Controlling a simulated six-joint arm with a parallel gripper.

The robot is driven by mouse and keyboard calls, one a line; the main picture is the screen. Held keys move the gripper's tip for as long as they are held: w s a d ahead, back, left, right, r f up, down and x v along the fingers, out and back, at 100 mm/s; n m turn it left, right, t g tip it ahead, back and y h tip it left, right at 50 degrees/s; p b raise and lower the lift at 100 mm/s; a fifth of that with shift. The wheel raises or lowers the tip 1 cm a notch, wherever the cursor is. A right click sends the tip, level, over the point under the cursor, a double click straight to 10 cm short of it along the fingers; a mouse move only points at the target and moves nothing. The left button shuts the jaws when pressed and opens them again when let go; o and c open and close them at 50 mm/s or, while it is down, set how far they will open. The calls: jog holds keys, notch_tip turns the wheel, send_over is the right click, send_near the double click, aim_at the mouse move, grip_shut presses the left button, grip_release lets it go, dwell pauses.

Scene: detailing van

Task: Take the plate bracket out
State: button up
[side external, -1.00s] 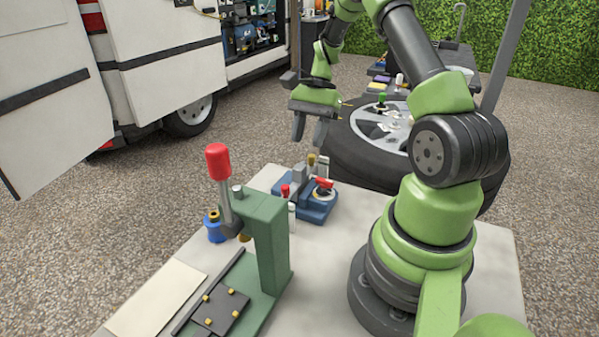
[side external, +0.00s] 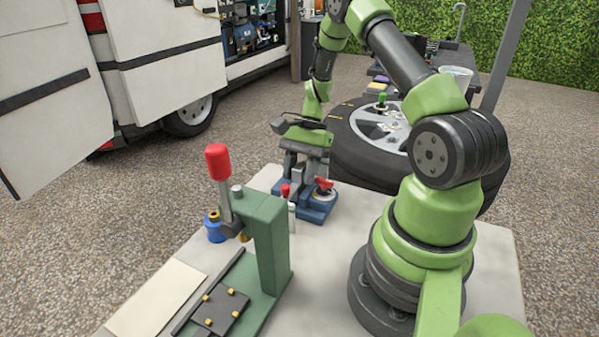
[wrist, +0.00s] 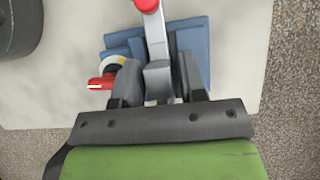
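My gripper (side external: 304,172) is low over a blue clamp fixture (side external: 318,212) on the bench, its fingers pointing down. In the wrist view my gripper (wrist: 158,78) has its fingers apart, on either side of a grey upright part (wrist: 157,75); I cannot tell whether they touch it. A grey arm with a red tip (wrist: 147,5) extends from there. A red knob (wrist: 101,83) sits beside the left finger, and blue fixture blocks show behind. I cannot tell for certain which part is the plate bracket, as my gripper hides much of the fixture.
A green press (side external: 268,245) with a red-topped lever (side external: 218,165) stands left of the fixture; a dark plate with gold pins (side external: 220,312) lies on its base. A pale flat panel (side external: 155,300) lies at front left.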

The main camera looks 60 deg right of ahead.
grip_shut()
jog(key=shift+r, duration=2.8)
